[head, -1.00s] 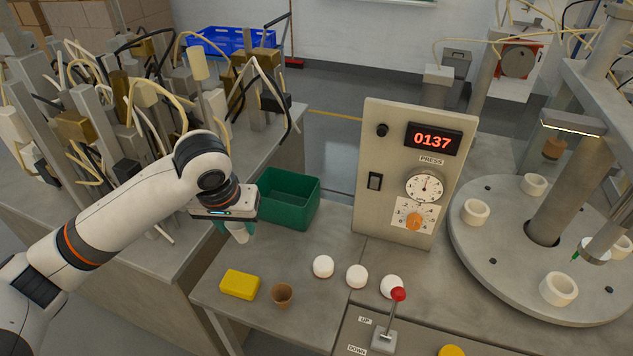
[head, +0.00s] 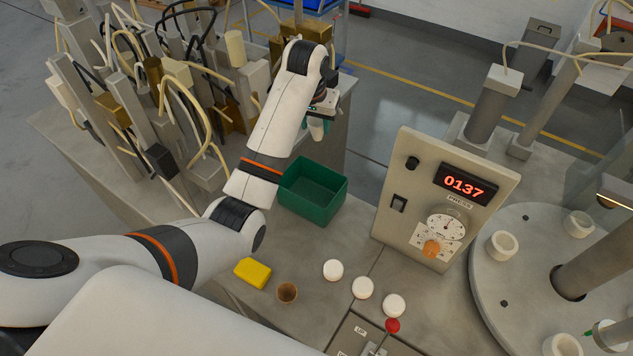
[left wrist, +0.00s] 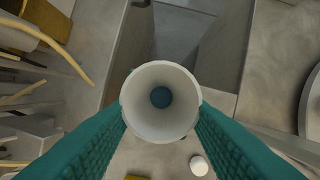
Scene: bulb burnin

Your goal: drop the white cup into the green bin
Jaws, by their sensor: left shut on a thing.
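My left gripper (head: 320,117) is shut on the white cup (head: 316,130), holding it in the air. In the head view the cup shows just above the back edge of the green bin (head: 335,206). The bin stands on the grey table and looks empty. In the left wrist view the cup (left wrist: 127,100) is seen into its round mouth, between the two teal fingers (left wrist: 160,128). A dark teal round spot shows at its bottom. My right gripper is not in view.
A control box (head: 408,225) reading 0137 stands right of the bin. Posts and cables (head: 160,90) crowd the left. A red-knobbed lever (head: 392,325) is at the front.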

